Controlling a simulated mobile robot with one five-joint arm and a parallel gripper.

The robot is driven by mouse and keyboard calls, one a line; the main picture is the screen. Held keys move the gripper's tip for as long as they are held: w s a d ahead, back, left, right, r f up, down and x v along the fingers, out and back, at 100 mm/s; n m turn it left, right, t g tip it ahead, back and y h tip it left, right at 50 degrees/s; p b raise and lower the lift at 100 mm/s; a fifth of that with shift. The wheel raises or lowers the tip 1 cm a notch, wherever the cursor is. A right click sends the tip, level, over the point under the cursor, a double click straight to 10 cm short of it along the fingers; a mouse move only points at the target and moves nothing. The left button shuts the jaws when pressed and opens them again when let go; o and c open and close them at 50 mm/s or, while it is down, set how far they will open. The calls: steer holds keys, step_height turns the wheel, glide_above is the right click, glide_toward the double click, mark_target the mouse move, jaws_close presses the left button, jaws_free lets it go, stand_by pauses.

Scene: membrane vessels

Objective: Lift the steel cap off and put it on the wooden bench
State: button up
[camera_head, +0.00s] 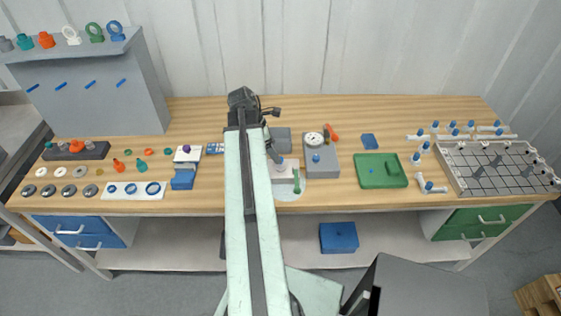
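My arm reaches from the bottom of the view over the wooden bench (345,180).
A grey box with a round white gauge (314,138) stands right of my gripper. Further right are a green tray (393,181) and a grey rack (480,178). Left are several rings, a white plate (112,190) and a blue block (183,180). Bare wood shows along the front edge.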

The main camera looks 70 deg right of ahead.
steer(key=b+x, duration=0.3)
steer(key=x, duration=0.1)
steer(key=b+x, duration=0.3)
steer(key=shift+w+f+b, duration=0.1)
steer(key=shift+f+b, duration=0.25)
steer(key=shift+f, duration=0.15)
steer(key=shift+r, duration=0.2)
steer(key=c, duration=1.7)
